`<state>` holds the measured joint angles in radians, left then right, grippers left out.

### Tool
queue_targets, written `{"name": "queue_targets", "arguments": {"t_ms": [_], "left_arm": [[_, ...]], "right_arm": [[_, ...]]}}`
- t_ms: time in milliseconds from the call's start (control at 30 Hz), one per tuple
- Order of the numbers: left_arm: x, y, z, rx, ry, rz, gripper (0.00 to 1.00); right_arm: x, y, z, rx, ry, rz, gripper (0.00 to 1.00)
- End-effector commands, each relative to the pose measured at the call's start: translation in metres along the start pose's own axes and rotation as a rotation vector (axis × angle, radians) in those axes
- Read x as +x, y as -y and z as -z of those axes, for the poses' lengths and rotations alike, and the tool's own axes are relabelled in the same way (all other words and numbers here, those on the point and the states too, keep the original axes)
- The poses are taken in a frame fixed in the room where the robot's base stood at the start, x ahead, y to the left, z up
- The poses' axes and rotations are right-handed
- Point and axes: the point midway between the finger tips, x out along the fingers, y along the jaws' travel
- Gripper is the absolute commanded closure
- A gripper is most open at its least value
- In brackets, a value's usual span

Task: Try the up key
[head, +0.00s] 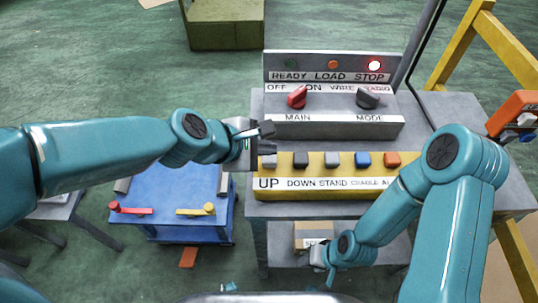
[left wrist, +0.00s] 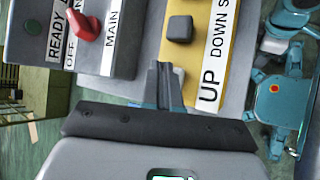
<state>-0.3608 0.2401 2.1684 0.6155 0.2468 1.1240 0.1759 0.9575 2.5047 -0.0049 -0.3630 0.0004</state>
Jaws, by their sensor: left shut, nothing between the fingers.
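The yellow key panel (head: 345,170) carries a row of several square keys over the labels UP, DOWN, STAND and others. A light grey key (head: 269,160) stands above the UP label (head: 268,183), partly covered by my left gripper. My left gripper (head: 268,138) is shut and empty at the panel's left end. The dark DOWN key (left wrist: 180,28) shows beyond. Contact with a key cannot be told. My right gripper (head: 318,256) hangs low in front of the bench.
Behind the keys, a grey console has a red MAIN knob (head: 297,97) and a dark MODE knob (head: 368,97). The STOP lamp (head: 374,65) glows red. A blue table (head: 180,195) with red and yellow handles stands left. A cardboard box (head: 312,230) sits on the lower shelf.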

Motion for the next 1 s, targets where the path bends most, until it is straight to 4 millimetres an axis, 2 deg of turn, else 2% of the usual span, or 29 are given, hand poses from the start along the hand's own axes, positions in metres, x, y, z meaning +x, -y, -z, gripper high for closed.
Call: {"name": "queue_targets", "arguments": {"t_ms": [133, 1000], "left_arm": [[0.005, 0.0038, 0.0038, -0.001, 0.0, 0.001, 1.0], [0.0089, 0.0066, 0.0066, 0.0, 0.0, 0.001, 1.0]], "right_arm": [[0.0061, -0.0022, 0.0001, 0.0, 0.0, 0.0, 0.57], [0.0108, -0.0039, 0.0002, 0.0, 0.0, 0.0, 0.57]]}}
